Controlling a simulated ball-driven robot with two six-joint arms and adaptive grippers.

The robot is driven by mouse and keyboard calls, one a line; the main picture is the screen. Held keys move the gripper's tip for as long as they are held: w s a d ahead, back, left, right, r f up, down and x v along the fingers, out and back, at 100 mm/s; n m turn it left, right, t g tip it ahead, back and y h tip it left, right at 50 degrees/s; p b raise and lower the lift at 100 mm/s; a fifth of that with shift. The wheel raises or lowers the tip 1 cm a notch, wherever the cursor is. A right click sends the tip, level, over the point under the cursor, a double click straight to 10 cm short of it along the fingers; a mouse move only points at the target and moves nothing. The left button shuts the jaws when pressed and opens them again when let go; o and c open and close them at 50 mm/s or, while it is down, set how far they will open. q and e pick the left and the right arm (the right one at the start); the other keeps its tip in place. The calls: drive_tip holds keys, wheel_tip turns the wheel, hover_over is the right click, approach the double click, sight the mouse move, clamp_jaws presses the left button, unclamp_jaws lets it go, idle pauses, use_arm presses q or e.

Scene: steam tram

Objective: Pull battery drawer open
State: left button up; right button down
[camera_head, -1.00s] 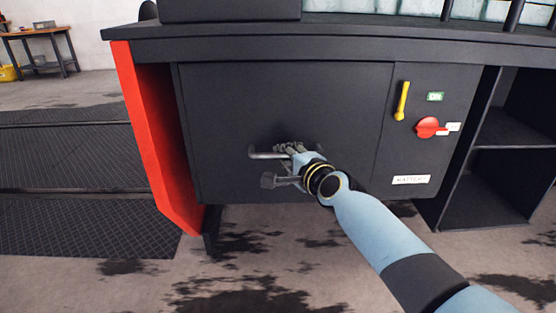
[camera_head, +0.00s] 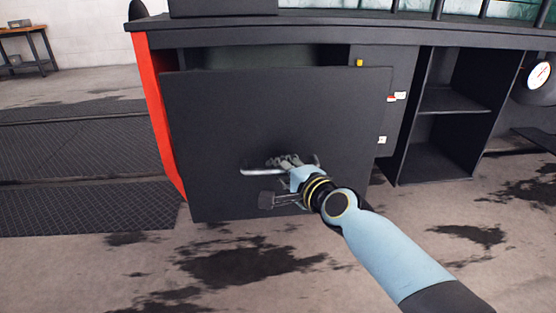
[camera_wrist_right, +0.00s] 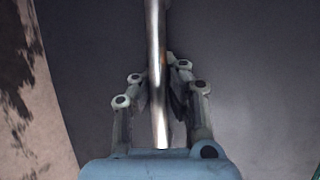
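The battery drawer (camera_head: 220,120) has a dark grey front that stands out from the cabinet, with a gap showing above it. Its metal bar handle (camera_head: 259,172) runs across the lower middle of the front. My right gripper (camera_head: 285,162) is at the handle. In the right wrist view the handle bar (camera_wrist_right: 156,60) passes between the two fingers of the gripper (camera_wrist_right: 162,98), which close in on it from both sides. The fingertips are partly hidden behind the bar. My left gripper is not in any view.
The red side panel (camera_head: 160,110) of the cabinet is left of the drawer. Open shelves (camera_head: 450,100) and a round gauge (camera_head: 540,75) are to the right. The drawer front partly covers the switch panel. Stained floor (camera_head: 240,265) in front is clear.

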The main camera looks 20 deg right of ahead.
drive_tip(key=shift+s, duration=0.2)
drive_tip(key=c, duration=1.3)
unclamp_jaws()
drive_tip(key=shift+s+d, duration=0.1)
drive_tip(key=v, duration=1.2)
